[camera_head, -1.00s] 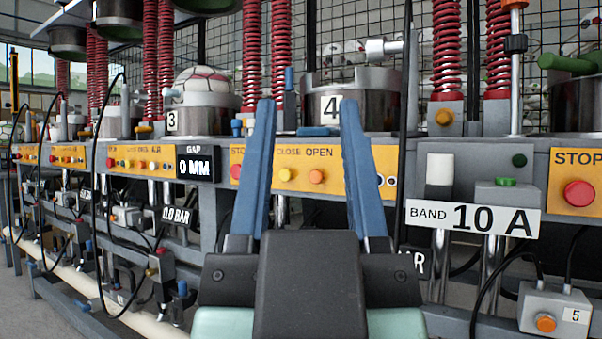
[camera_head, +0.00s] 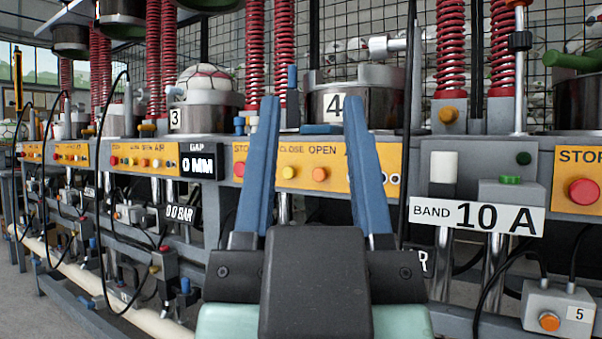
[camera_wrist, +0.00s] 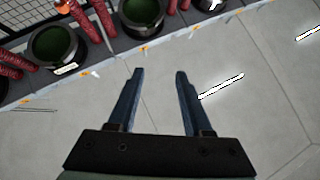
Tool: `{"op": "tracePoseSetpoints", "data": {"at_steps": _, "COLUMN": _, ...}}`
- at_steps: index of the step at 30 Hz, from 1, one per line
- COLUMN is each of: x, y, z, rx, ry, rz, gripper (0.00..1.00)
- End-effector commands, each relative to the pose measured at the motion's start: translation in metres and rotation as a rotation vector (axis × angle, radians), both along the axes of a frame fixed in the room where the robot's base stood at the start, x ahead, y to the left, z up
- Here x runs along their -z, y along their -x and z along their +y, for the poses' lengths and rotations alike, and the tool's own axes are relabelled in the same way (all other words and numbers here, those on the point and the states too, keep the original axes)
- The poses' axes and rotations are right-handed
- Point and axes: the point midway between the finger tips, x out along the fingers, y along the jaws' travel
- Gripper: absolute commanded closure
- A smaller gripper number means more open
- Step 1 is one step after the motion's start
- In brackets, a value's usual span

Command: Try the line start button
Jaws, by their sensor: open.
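My gripper (camera_head: 311,101) is open and empty, its two blue fingers pointing up in front of press 4. No button in view is legibly marked as line start. A green button (camera_head: 510,180) sits on a grey box right of my gripper, above the sign BAND 10 A (camera_head: 476,216). My gripper is apart from it. The yellow panel (camera_head: 334,153) of press 4 has labels CLOSE and OPEN and is partly hidden by my fingers.
A red button (camera_head: 583,192) marked STOP is on the right panel. An orange button (camera_head: 549,321) is on the grey box marked 5. A patterned ball (camera_head: 205,78) sits on press 3. A black cable (camera_head: 407,120) hangs right of my gripper. Grey floor (camera_wrist: 250,110) is clear in the wrist view.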

Motion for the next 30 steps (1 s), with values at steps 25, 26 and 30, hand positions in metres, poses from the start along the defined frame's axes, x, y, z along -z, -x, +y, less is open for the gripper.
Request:
{"op": "tracePoseSetpoints", "data": {"at_steps": 25, "x": 0.0000, "y": 0.0000, "z": 0.0000, "rx": 0.000, "ry": 0.000, "rz": 0.000, "gripper": 1.00}}
{"op": "tracePoseSetpoints", "data": {"at_steps": 26, "x": 0.0000, "y": 0.0000, "z": 0.0000, "rx": 0.000, "ry": 0.000, "rz": 0.000, "gripper": 1.00}}
{"op": "tracePoseSetpoints", "data": {"at_steps": 30, "x": 0.0000, "y": 0.0000, "z": 0.0000, "rx": 0.000, "ry": 0.000, "rz": 0.000, "gripper": 1.00}}
